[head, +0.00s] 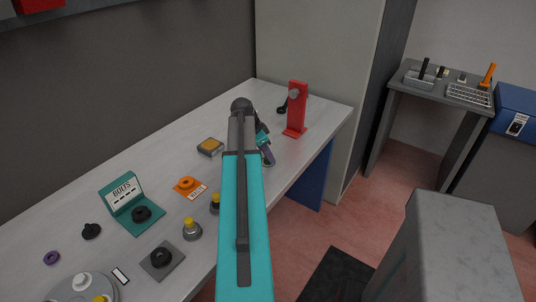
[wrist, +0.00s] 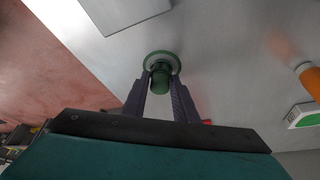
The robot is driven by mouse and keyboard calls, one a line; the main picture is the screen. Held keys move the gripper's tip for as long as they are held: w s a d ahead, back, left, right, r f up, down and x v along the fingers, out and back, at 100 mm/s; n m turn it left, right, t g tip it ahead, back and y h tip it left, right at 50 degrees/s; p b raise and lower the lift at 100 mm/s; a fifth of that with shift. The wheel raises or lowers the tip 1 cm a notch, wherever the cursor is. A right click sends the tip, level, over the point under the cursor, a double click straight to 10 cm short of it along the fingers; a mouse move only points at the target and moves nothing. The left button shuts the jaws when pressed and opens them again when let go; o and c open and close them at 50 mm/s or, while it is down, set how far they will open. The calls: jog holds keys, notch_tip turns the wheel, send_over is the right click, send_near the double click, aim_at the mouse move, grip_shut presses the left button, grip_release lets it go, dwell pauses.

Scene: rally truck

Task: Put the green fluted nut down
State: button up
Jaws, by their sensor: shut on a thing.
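The green fluted nut (wrist: 160,62) shows in the wrist view as a round green flange with a narrower, darker body. My gripper (wrist: 160,84) is shut on that body, one dark finger on each side. The flange is past the fingertips, in front of a pale grey surface; I cannot tell whether it touches it. In the head view my gripper (head: 266,153) is over the far right part of the workbench (head: 215,120), left of a red stand (head: 297,110). My arm mostly hides it there, and I cannot make out the nut.
A teal BOLTS holder (head: 122,193), an orange nut (head: 186,184), a yellow-topped item (head: 192,229), a grey plate with a black ring (head: 161,258) and a small yellow-topped box (head: 210,147) stand on the bench. The bench's back middle is clear. Its front edge is close to my gripper.

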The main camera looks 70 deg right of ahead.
jog(key=shift+f, duration=0.15)
jog(key=o, duration=1)
jog(key=shift+b+v, duration=1.05)
jog(key=shift+v, duration=5.15)
jog(key=shift+s+d, duration=0.1)
jog(key=shift+s, duration=0.15)
